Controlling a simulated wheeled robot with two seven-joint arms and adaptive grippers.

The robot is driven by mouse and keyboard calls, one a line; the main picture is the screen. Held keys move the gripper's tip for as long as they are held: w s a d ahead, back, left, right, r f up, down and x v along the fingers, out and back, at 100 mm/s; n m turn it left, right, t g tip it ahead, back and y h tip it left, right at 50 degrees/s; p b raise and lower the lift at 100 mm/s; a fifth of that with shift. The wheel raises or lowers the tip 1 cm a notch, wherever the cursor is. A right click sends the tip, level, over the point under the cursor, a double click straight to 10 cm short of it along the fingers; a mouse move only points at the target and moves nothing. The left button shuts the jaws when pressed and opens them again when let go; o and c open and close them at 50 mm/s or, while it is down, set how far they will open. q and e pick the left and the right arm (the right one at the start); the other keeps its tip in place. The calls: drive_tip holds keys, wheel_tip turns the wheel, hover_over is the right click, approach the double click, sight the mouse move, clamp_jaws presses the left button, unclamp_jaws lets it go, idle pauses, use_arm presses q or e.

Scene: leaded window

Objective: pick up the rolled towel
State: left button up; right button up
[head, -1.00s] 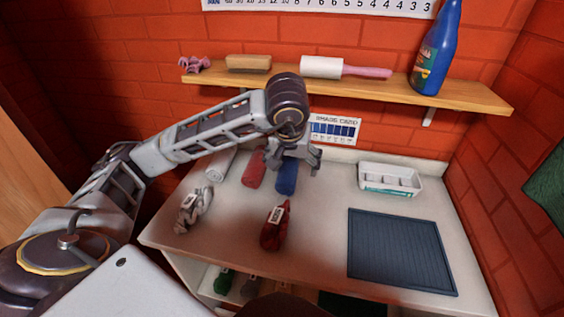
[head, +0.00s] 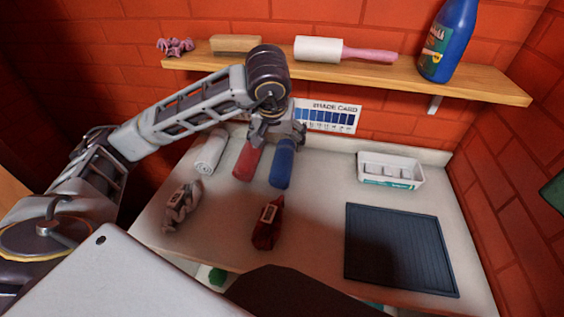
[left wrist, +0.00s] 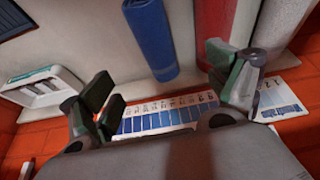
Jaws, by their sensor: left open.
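Three rolled towels lie side by side on the counter: a white one (head: 209,152), a red one (head: 246,163) and a blue one (head: 282,165). My left gripper (head: 278,136) is open and empty, over the far ends of the red and blue towels and partly hiding them. In the left wrist view the blue towel (left wrist: 150,38) shows between the open fingers (left wrist: 160,75), apart from both. The red towel (left wrist: 213,22) and white towel (left wrist: 284,22) lie to its right there. My right gripper is not in view.
A white tray (head: 391,169) and dark ribbed mat (head: 400,248) are at right. A shelf (head: 400,80) with a blue bottle (head: 447,40) hangs above a shade card (head: 330,117).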

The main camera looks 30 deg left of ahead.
sight(282, 157)
use_arm(q)
drive_tip(key=shift+x, duration=4.35)
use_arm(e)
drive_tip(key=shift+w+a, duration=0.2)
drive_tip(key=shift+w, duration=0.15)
use_arm(q)
drive_tip(key=shift+f, duration=0.1)
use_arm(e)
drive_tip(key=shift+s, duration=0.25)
use_arm(q)
drive_tip(key=shift+d+x, duration=0.2)
drive_tip(key=shift+x, duration=1.5)
drive_tip(key=shift+w+f, duration=0.15)
drive_tip(key=shift+f, duration=0.25)
drive_tip(key=shift+w+a+f, duration=0.15)
drive_tip(key=shift+w+f, duration=0.05)
drive_tip(key=shift+f, duration=0.2)
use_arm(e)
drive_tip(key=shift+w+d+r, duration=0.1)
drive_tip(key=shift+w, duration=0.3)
use_arm(q)
drive_tip(key=shift+c, duration=0.5)
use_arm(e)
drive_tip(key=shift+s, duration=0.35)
